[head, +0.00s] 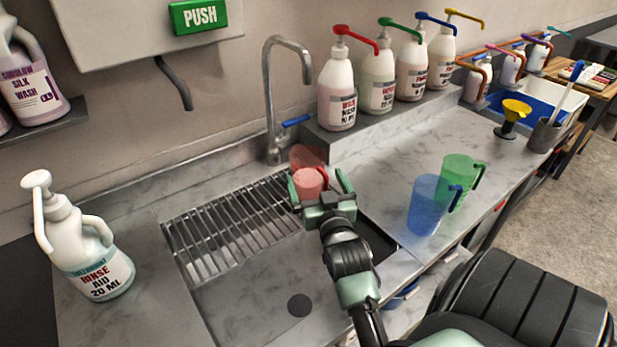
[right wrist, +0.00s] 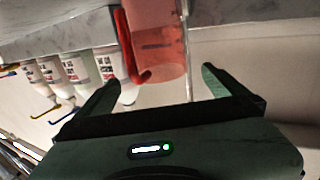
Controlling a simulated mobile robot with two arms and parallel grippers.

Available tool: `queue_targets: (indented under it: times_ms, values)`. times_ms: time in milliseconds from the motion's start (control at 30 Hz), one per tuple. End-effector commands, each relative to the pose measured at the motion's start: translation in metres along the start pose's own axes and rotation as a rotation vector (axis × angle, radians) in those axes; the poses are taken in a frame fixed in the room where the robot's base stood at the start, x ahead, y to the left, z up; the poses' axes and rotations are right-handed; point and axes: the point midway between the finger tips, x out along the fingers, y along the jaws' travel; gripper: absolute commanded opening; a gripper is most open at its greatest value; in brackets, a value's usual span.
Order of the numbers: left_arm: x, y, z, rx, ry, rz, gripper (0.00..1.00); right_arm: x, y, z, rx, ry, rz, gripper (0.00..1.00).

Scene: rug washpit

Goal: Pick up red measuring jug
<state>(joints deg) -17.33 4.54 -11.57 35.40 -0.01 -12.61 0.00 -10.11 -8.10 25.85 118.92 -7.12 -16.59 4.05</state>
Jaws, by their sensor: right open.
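The red measuring jug (head: 308,181) is translucent and stands at the back right of the sink's drain rack, by the tap. Its red handle is on its right side. My right gripper (head: 320,190) is open and reaches toward the jug from the front, with its fingers to either side of it in the head view. In the right wrist view the jug (right wrist: 160,40) shows beyond and between the open fingertips (right wrist: 160,82), with its handle to the left. I cannot tell whether the fingers touch it. My left gripper is not in view.
A blue jug (head: 426,205) and a green jug (head: 459,180) stand on the counter at the right. The tap (head: 268,100) rises close behind the red jug. Pump bottles (head: 336,90) line the raised ledge. A rinse aid bottle (head: 95,255) stands at the left.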

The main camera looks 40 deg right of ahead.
Motion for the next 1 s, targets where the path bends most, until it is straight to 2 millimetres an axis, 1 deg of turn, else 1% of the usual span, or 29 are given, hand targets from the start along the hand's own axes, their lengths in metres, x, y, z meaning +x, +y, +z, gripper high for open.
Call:
queue_targets:
  times_ms: [67, 267, 467, 600, 700, 867, 900, 967, 1000]
  values:
    - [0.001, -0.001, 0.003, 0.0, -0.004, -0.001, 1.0, 0.006, 0.001, 0.0, 0.001, 0.006, 0.002, 1.0]
    - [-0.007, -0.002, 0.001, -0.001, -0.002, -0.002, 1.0, 0.028, 0.001, -0.002, 0.0, 0.007, 0.002, 1.0]
    - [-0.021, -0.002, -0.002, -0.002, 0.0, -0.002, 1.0, 0.057, 0.001, -0.004, 0.0, 0.006, 0.002, 1.0]
    - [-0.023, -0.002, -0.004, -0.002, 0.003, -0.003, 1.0, 0.074, 0.001, -0.001, 0.001, 0.006, 0.002, 1.0]
    - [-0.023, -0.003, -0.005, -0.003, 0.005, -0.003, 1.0, 0.078, 0.001, 0.0, 0.0, 0.005, 0.002, 1.0]
    - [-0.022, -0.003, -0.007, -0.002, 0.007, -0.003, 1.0, 0.078, 0.001, 0.001, 0.0, 0.005, 0.002, 1.0]
    - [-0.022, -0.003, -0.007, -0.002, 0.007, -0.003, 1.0, 0.077, 0.001, 0.001, 0.0, 0.005, 0.002, 0.97]
    - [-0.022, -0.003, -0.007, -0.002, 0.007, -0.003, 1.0, 0.077, 0.001, 0.001, 0.0, 0.005, 0.002, 0.81]
    - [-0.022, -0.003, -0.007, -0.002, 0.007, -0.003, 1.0, 0.077, 0.001, 0.001, 0.0, 0.005, 0.002, 0.69]
